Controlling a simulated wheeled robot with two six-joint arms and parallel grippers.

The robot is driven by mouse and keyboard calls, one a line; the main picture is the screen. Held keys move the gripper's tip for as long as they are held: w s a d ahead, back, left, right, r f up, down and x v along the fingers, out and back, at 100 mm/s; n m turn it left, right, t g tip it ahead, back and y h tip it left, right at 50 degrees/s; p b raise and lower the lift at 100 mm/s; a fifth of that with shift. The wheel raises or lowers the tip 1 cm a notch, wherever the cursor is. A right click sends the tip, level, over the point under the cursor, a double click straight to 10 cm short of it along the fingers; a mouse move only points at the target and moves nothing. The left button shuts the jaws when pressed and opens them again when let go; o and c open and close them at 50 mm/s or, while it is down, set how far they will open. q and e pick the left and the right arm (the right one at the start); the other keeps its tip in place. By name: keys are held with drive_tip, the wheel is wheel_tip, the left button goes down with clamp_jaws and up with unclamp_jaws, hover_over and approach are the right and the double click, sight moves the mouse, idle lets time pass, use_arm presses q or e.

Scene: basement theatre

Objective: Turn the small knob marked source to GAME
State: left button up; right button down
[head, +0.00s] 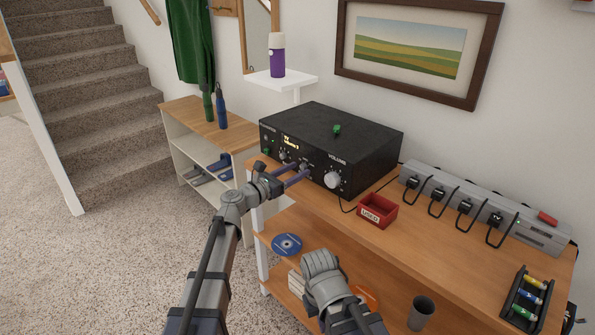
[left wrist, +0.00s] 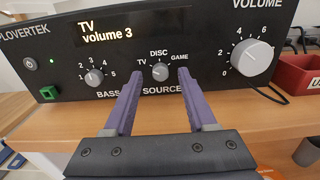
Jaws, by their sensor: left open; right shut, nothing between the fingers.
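The black amplifier (head: 290,125) stands on the wooden bench. In the left wrist view its display (left wrist: 107,30) reads TV, volume 3. The small grey source knob (left wrist: 160,71) has TV marked at its left, DISC above and GAME at its upper right; its pointer is too small to read surely. My left gripper (left wrist: 158,76) is open, its two purple fingers reaching toward the panel on either side of the knob; contact is not clear. In the head view the left gripper (head: 297,174) partly covers the knob. My right gripper (head: 320,262) is low by the bench front, shut and empty.
The bass knob (left wrist: 94,77) is left of the source knob and the large volume knob (left wrist: 250,58) is right. A red box (head: 378,210) and a grey power strip (head: 480,205) lie right of the amplifier. A green block (left wrist: 49,93) is at the panel's lower left.

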use_arm(q)
drive_tip(key=shift+w+d, duration=0.3)
drive_tip(key=shift+d, duration=0.05)
clamp_jaws()
idle(0.3)
